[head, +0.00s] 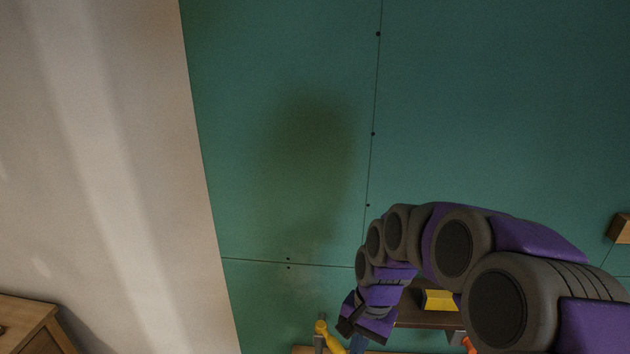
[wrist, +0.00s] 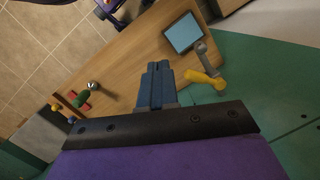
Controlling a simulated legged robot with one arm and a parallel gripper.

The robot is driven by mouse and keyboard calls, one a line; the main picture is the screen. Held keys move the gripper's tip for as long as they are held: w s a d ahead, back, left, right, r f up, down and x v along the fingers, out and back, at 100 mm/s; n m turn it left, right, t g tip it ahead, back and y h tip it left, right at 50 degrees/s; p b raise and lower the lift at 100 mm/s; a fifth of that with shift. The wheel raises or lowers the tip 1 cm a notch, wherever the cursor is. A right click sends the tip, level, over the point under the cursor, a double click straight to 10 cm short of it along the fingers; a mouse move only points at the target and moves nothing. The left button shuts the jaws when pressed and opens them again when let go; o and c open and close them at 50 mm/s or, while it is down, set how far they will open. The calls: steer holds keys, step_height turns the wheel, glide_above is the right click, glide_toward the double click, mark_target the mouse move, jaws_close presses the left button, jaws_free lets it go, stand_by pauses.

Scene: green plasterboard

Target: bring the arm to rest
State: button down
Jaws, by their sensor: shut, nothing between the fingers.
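My arm, purple and grey, arches in from the lower right of the head view, with its end pointing down in front of the green plasterboard wall (head: 280,150). My gripper (wrist: 158,68) shows in the wrist view as blue fingers, closed together and empty. It is above a wooden bench top (wrist: 125,65). In the head view the fingers are mostly hidden low behind the wrist, near the bottom edge.
A yellow-handled hammer (wrist: 205,75) is close to the right of the fingers, also in the head view (head: 328,338). A light-blue square (wrist: 183,33) lies on the bench. A yellow block (head: 438,300) sits on a dark shelf. A wooden cabinet (head: 28,325) stands lower left.

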steer(key=s+d+f+n+b, duration=0.1)
steer(key=s+d+n+b, duration=0.1)
steer(key=s, duration=0.6)
steer(key=s+d+f+n+h+b, duration=0.1)
steer(key=s+n+b, duration=0.1)
steer(key=s, duration=0.6)
steer(key=s+d+f+n+b, duration=0.1)
steer(key=s+d+n+b, duration=0.1)
steer(key=s, duration=0.7)
steer(key=shift+d+f+h+b, duration=0.3)
steer(key=shift+f+h+b, duration=0.1)
steer(key=shift+b, duration=0.05)
steer(key=shift+s, duration=0.1)
